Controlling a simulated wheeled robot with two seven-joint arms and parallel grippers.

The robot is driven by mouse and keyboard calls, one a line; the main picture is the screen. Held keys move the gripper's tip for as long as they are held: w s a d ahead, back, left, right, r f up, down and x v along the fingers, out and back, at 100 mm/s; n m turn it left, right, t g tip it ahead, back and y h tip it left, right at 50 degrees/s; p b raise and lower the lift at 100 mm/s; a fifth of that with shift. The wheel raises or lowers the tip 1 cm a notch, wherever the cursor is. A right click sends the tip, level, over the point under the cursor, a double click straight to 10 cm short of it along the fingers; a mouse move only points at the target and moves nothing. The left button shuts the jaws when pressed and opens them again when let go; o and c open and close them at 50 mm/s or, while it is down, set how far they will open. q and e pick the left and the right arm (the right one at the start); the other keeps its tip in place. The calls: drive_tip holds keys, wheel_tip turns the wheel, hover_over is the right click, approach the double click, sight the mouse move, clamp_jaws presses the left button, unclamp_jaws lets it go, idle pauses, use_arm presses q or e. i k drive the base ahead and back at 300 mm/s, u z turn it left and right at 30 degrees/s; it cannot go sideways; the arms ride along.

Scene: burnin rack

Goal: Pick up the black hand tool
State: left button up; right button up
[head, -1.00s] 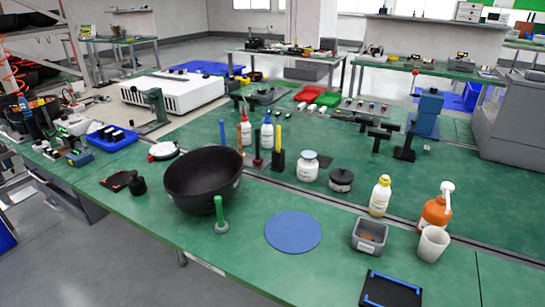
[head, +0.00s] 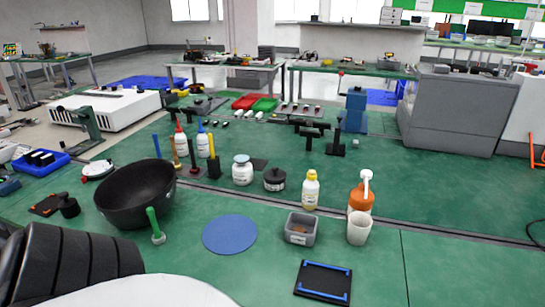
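I cannot tell for sure which thing is the black hand tool. Several dark items stand on the green workbench (head: 440,215). A small black piece (head: 68,206) is at the left beside a flat black-and-orange item (head: 46,205). Black T-shaped pieces (head: 309,132) and a black upright stand (head: 336,144) are toward the back middle. Neither of my grippers shows in the head view, so what they hold is hidden.
A large black bowl (head: 135,195), a green-handled piece (head: 154,225), a blue disc (head: 230,234), a grey bin (head: 300,228), a white cup (head: 359,228), an orange pump bottle (head: 361,196) and a black-and-blue tray (head: 323,283) crowd the front.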

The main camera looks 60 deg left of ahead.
sight(194, 169)
drive_tip(key=z, duration=1.05)
drive_tip(key=k, duration=1.75)
drive_tip(key=u, duration=1.8)
